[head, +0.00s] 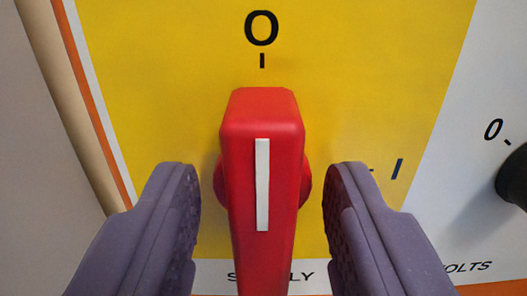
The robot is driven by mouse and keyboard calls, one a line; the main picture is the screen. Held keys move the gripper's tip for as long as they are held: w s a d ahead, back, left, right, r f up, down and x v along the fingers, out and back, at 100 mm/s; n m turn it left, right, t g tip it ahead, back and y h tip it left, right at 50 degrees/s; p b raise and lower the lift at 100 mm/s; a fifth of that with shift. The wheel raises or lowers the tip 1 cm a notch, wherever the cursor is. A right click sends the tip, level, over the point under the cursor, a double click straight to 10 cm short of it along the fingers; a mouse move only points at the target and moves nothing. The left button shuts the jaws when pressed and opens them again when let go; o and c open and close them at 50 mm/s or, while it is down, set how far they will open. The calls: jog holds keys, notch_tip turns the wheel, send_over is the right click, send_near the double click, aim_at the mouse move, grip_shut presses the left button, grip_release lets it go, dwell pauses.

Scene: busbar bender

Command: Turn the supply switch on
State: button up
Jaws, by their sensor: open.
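The supply switch (262,190) is a red handle with a white stripe on a yellow plate (140,60). The handle stands upright, its stripe in line with the black O mark at the top. The I mark is to the right, partly beside my right finger. The label below reads in part as SUPPLY, with the handle covering its middle. My gripper (262,200) is open, one purple-grey finger on each side of the handle. A gap shows between each finger and the handle. The handle's lower end runs out of view.
A black knob (514,178) with a 0 mark sits on a white panel area at the right edge, above a label ending in OLTS. A tan edge strip (72,100) and a grey surface lie at the left.

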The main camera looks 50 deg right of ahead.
jog(key=shift+w+d, duration=0.1)
jog(key=shift+r, duration=0.1)
grip_shut()
